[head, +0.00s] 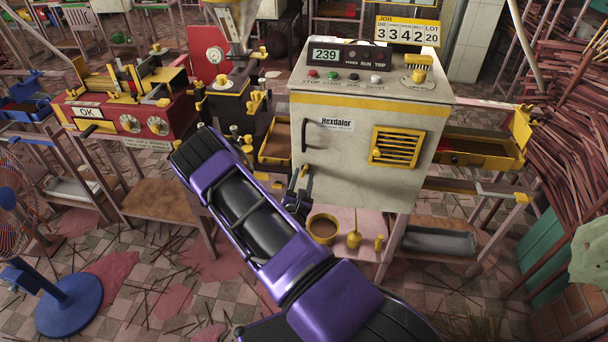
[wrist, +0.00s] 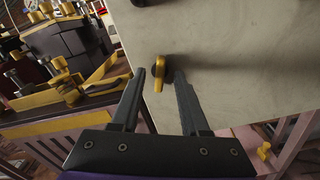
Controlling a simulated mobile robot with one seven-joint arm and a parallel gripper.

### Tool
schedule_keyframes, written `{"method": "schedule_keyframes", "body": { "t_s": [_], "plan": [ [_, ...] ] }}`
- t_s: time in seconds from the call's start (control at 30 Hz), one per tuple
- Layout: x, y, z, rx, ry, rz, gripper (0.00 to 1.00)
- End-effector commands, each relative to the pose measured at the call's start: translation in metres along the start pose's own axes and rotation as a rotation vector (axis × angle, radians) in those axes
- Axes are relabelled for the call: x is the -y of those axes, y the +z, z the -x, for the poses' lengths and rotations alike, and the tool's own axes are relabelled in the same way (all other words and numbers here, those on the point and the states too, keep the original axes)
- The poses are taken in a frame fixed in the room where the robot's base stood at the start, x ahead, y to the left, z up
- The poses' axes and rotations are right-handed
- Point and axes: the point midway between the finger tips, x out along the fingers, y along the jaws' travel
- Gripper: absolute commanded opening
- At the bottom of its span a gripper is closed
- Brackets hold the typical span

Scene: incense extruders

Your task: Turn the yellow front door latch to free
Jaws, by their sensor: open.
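The yellow front door latch (wrist: 158,66) sits on the pale front door of the Hexdalor cabinet (head: 350,170). In the wrist view its lever runs toward my gripper, with a dark part beside it. In the head view the latch (head: 305,171) is a small yellow piece low on the door's left side, partly hidden by my gripper. My gripper (wrist: 158,75) is open. Its two dark fingers lie on either side of the latch in the picture, and nothing shows shut between them. I cannot tell whether a finger touches the latch.
A black door handle (head: 304,135) is above the latch. A yellow vent (head: 396,147) is on the door's right side. A yellow tray (head: 275,143) and a dark extruder (head: 232,108) stand left of the cabinet. A round bowl (head: 323,229) sits on the shelf below.

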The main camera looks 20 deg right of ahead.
Motion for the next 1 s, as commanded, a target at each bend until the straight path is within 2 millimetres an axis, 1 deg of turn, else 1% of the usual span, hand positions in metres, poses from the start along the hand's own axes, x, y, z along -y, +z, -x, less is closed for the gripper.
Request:
{"method": "schedule_keyframes", "body": {
  "t_s": [0.03,0.1,0.2,0.47,0.5,0.57,0.6,0.73,0.77,1.0],
  "plan": [
    [0.001,0.0,-0.007,0.001,-0.002,0.0,0.45],
    [0.0,0.0,-0.013,0.0,0.0,0.0,0.45],
    [0.0,0.0,-0.018,0.0,0.0,0.0,0.45],
    [0.0,0.0,-0.019,-0.001,0.0,0.001,0.45],
    [0.0,0.0,-0.019,-0.001,0.0,0.001,0.43],
    [0.0,0.0,-0.019,-0.001,0.0,0.001,0.32],
    [0.0,0.0,-0.019,-0.001,0.0,0.001,0.25],
    [0.0,0.0,-0.019,-0.001,0.0,0.001,0.02],
    [0.0,0.0,-0.019,-0.001,0.0,0.001,0.0],
    [0.0,0.0,-0.019,-0.001,0.0,0.001,0.0]
  ]
}}
